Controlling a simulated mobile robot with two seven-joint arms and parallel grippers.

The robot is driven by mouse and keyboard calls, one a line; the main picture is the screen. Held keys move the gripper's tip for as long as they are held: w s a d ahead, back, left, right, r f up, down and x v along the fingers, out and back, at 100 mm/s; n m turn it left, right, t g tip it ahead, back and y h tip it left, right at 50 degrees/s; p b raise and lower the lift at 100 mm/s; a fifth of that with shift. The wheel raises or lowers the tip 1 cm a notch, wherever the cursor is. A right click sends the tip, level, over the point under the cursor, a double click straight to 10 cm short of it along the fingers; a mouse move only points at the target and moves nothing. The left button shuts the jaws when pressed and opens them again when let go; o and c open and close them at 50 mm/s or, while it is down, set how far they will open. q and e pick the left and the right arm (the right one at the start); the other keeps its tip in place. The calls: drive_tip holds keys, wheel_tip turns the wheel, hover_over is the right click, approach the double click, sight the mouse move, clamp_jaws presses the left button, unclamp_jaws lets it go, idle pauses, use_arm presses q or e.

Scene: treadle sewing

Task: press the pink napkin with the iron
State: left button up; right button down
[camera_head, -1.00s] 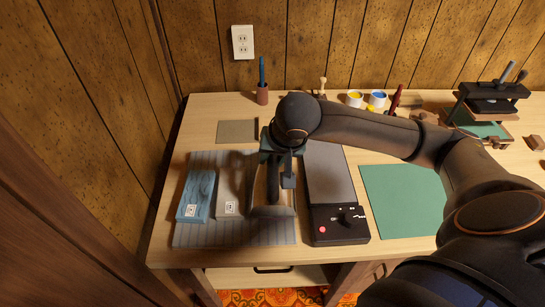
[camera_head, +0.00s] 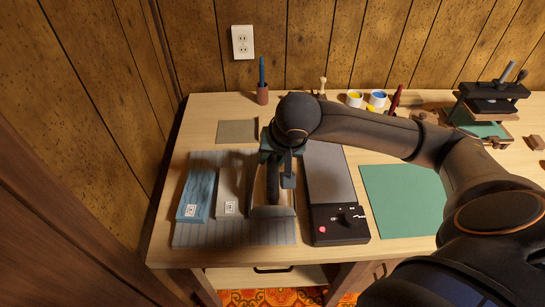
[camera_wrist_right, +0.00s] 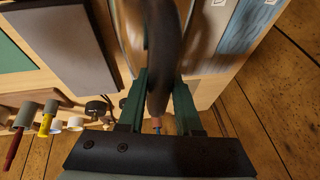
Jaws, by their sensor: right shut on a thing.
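My right gripper (camera_head: 273,164) is shut on a long dark handle (camera_head: 273,187), above a pale wood-sided thing with a grey front (camera_head: 272,211) on the ridged grey mat. In the right wrist view my green fingers (camera_wrist_right: 160,98) stand on both sides of the dark curved handle (camera_wrist_right: 164,62). The arm and gripper hide much of what lies under the handle. I cannot tell that this is an iron. I see no pink napkin. My left gripper is not in view.
The ridged mat (camera_head: 190,235) bears a blue block (camera_head: 197,190) and a grey block (camera_head: 231,185). A grey-topped black device (camera_head: 331,172) stands close right of the handle. A green mat (camera_head: 400,205) lies farther right. Paint pots (camera_head: 377,99) and a press (camera_head: 490,105) stand behind.

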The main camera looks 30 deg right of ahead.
drive_tip(key=shift+f, duration=0.15)
drive_tip(key=shift+w+r+p, duration=0.1)
drive_tip(key=shift+r+p, duration=2.4)
drive_tip(key=shift+r, duration=1.75)
